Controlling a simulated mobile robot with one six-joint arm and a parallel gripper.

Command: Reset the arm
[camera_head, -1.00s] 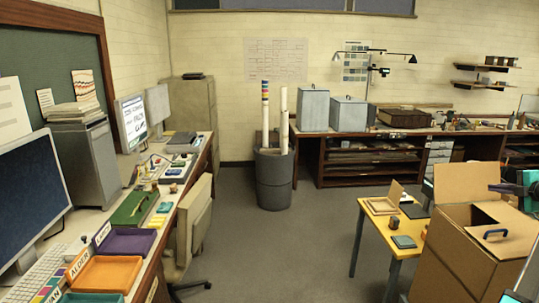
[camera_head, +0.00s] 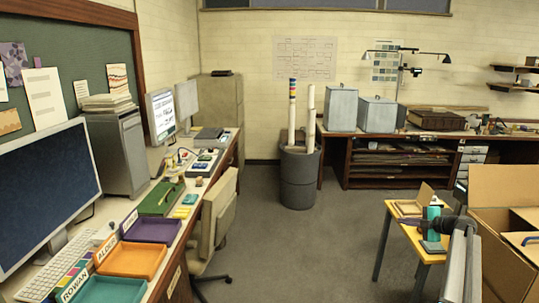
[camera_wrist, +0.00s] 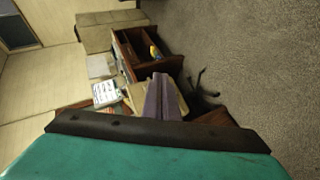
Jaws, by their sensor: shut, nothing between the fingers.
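My gripper (camera_head: 403,221) shows at the right of the head view, its purple fingers pointing left in front of the small yellow table. Its teal wrist housing and my grey arm stand beside the cardboard box. In the wrist view the two purple fingers of my gripper (camera_wrist: 164,80) lie together with nothing held, beyond the dark edge of the teal housing. The fingers are over open space, with furniture and carpet in the distance. I cannot tell the exact gap to the table or box.
The open cardboard box (camera_head: 495,250) stands close at the right. The yellow table (camera_head: 427,256) is behind my arm. At left, the long desk holds orange (camera_head: 133,261), purple (camera_head: 151,228) and teal (camera_head: 100,290) trays. A chair (camera_head: 215,225) stands beside it. The middle floor is clear.

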